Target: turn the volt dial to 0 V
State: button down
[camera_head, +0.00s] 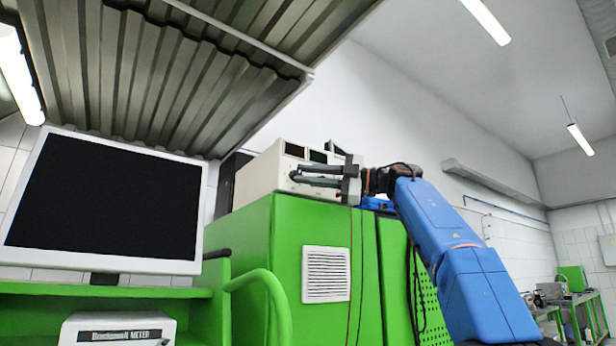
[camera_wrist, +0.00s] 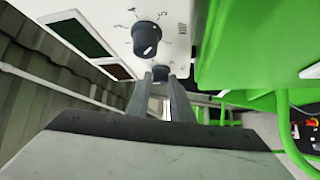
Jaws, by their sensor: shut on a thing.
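The cream power supply unit (camera_head: 262,172) stands on top of the green cabinet. My gripper (camera_head: 295,176) reaches to its front from the right. In the wrist view, my gripper's fingers (camera_wrist: 161,75) are shut on a small dark dial (camera_wrist: 160,72), mostly hidden between the fingertips. A second black dial (camera_wrist: 147,38) with a white pointer mark stands clear above it, with printed numbers around it. I cannot read which dial is the volt dial, nor the setting of the held one. Dark display windows (camera_wrist: 77,37) lie left of the dials.
The green cabinet (camera_head: 325,225) with a white vent is below the unit. A monitor (camera_head: 105,205) stands at the left on a green shelf, with a green curved rail (camera_head: 268,290) near it. A corrugated canopy (camera_head: 150,80) hangs overhead.

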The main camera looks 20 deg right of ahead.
jog(key=shift+r+n+g+h, duration=0.1)
jog(key=shift+n+g+h, duration=0.3)
jog(key=shift+n, duration=0.2)
dwell(0.6)
jog(key=c, duration=1.6)
grip_release()
jog(key=shift+a, duration=0.15)
jog(key=shift+o, duration=0.2)
jog(key=v, duration=1.7)
jog(key=shift+s, duration=0.15)
